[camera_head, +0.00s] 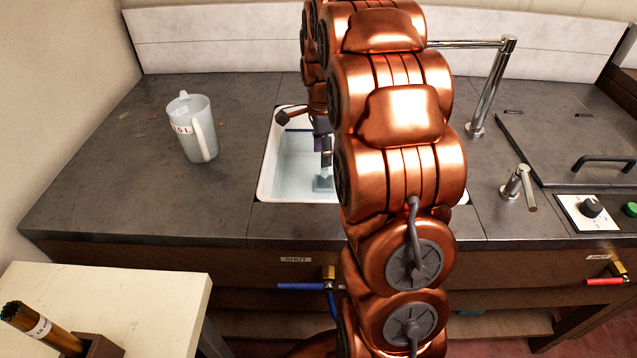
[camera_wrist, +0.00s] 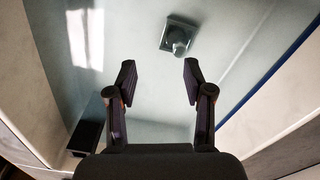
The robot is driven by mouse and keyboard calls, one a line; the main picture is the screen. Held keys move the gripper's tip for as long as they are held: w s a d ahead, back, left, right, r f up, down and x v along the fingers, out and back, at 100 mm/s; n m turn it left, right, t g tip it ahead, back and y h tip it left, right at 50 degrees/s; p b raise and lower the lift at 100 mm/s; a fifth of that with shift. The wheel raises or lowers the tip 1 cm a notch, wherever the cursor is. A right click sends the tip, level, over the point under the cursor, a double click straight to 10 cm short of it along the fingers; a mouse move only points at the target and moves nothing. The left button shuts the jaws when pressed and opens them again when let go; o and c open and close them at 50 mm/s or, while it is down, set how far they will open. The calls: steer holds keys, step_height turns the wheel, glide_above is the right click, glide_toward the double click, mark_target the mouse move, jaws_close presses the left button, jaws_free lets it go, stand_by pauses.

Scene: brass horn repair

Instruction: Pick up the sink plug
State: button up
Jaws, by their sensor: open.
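The sink plug (camera_wrist: 178,38) appears in the wrist view as a small square plate with a rounded knob, lying on the pale basin floor beyond my fingertips and slightly right of centre. In the head view a small grey-blue square piece (camera_head: 323,184), which looks like the plug, shows low in the white sink (camera_head: 267,180). My gripper (camera_wrist: 158,72) is open and empty, its two dark fingers apart and not touching the plug. In the head view my gripper (camera_head: 325,150) is partly visible over the sink; my copper arm hides the sink's right part.
A frosted jug (camera_head: 193,130) stands on the counter left of the sink. A tap (camera_head: 488,90) and a short lever fitting (camera_head: 518,186) stand to the right. A dark block (camera_wrist: 86,136) shows at lower left in the wrist view. Sink walls close in around my gripper.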

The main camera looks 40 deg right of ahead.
mark_target(325, 171)
steer(key=shift+w+d+f+m, duration=0.6)
steer(key=shift+w+d+f, duration=0.25)
steer(key=shift+f, duration=0.1)
steer(key=shift+d+f, duration=0.15)
steer(key=shift+f, duration=0.1)
steer(key=shift+w+d+f+p, duration=0.15)
steer(key=shift+f+p, duration=0.1)
steer(key=shift+f, duration=1.6)
steer(key=shift+w+d+f+p, duration=0.1)
steer(key=shift+f+p, duration=0.15)
steer(key=shift+f, duration=1.55)
steer(key=shift+c, duration=0.3)
jaws_close()
